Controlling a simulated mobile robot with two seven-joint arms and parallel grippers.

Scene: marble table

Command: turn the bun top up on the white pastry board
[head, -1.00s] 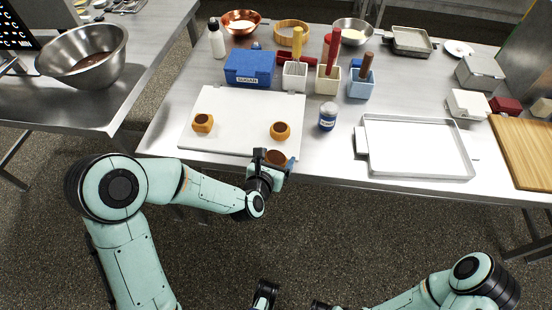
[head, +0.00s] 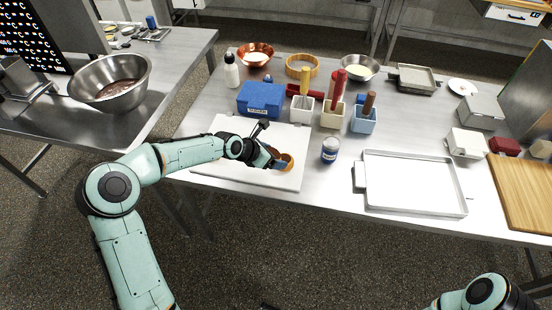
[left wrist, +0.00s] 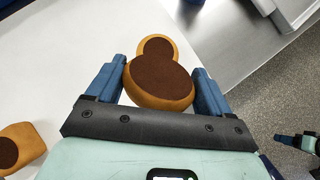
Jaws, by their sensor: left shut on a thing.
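My left gripper (head: 277,160) is over the right front part of the white pastry board (head: 222,178). Its blue fingers are shut on the sides of a bun, which shows in the left wrist view (left wrist: 160,84) with a flat dark brown face toward the camera and a golden side below. A second golden bun with a dark face (left wrist: 158,45) stands just beyond it, partly hidden; I cannot tell whether they touch. A third bun (left wrist: 18,145) is at the left edge of the left wrist view. My right gripper (left wrist: 286,139) shows small at the right edge there.
A blue-lidded jar (head: 330,150) stands right of the board, and an empty metal tray (head: 415,183) lies further right. A blue box (head: 262,98) and tool holders (head: 332,114) stand behind the board. The board's front left is bare.

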